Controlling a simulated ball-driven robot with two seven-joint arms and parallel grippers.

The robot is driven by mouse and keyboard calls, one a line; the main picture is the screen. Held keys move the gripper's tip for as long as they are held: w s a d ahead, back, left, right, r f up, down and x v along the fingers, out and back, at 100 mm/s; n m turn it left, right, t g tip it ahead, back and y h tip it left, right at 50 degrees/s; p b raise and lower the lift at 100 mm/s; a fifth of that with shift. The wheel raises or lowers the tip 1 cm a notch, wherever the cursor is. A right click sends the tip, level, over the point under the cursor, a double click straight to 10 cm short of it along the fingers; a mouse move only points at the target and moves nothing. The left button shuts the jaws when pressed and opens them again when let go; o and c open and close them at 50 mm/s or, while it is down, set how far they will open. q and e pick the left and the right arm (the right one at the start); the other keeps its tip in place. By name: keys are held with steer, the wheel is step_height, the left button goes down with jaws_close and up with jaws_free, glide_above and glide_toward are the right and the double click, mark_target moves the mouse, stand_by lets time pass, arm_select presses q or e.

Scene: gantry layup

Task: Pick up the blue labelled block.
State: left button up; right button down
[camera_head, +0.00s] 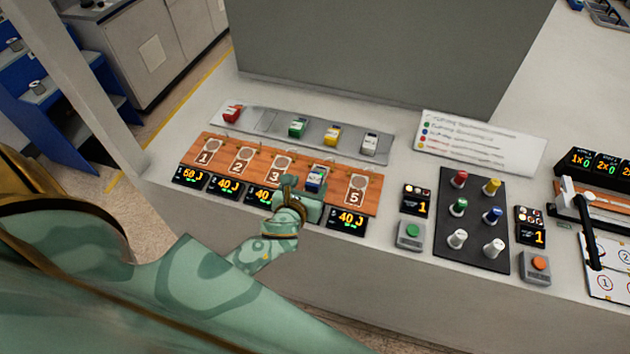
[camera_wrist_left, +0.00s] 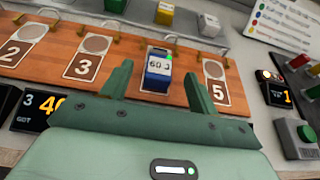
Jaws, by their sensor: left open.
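The blue labelled block (camera_head: 316,180) stands on the wooden board (camera_head: 225,148), in the place between the ones marked 3 and 5. In the left wrist view the blue block (camera_wrist_left: 157,74) shows a white label on top that seems to read 60 J. My left gripper (camera_head: 304,193) is open and empty, just in front of the block. In the left wrist view its two fingers (camera_wrist_left: 157,86) stand to the left and right of the block, with gaps on both sides. The fingers hide part of the board. My right gripper is not in view.
Behind the board, a grey tray (camera_head: 262,123) holds red (camera_head: 233,113), green (camera_head: 297,128), yellow (camera_head: 331,136) and white (camera_head: 370,144) blocks. Small wire hoops rise along the board's back edge. Displays line its front. A black knob panel (camera_head: 470,272) stands to the right.

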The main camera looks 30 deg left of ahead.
mark_target(314, 179)
arm_select(q)
steer(key=x, duration=0.2)
steer(key=b+x, duration=0.1)
steer(key=x, duration=0.1)
steer(key=shift+w+f, duration=0.15)
steer(key=shift+f, duration=0.3)
steer(key=c, duration=1.2)
steer(key=shift+r, duration=0.1)
